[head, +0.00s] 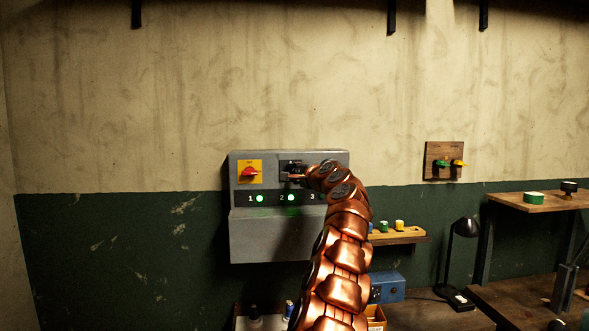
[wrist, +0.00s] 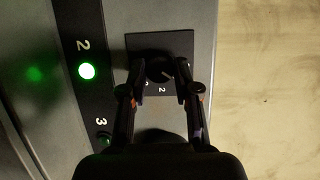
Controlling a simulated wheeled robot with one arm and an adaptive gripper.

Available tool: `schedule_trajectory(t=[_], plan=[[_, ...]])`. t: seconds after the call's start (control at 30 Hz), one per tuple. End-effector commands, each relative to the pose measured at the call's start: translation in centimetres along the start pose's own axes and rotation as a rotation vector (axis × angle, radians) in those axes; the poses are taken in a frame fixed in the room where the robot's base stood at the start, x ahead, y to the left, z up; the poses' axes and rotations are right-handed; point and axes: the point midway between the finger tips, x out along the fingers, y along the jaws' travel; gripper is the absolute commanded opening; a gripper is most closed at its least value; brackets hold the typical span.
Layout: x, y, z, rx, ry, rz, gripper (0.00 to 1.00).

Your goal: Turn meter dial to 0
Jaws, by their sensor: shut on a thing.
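The meter dial (wrist: 160,72) is a dark round knob with a pale mark, on a black plate with small numbers, of which a 2 is readable. My gripper (wrist: 168,80) is shut on the dial, one finger on each side of it. In the head view, the dial's black plate (head: 289,166) sits at the upper middle of a grey control box (head: 268,238) on the wall. My gripper (head: 297,177) reaches it from the right, and my copper arm hides the box's right part. The dial's exact setting is hard to read.
A red switch on a yellow plate (head: 249,172) is left of the dial. Lamps 1 (head: 260,198) and 2 (head: 291,198) glow green below; lamp 3 (wrist: 104,139) looks dim. A wooden shelf (head: 412,238) and a valve board (head: 444,148) are to the right.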

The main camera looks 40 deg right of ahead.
Motion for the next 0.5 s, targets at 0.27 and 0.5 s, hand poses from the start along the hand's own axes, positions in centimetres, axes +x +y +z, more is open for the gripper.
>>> schedule_trajectory(t=[0.27,0.5], plan=[[0.03,-0.36,0.14,-0.24,0.015,0.097,0.0],[0.05,-0.53,0.24,-0.411,0.028,0.162,0.0]])
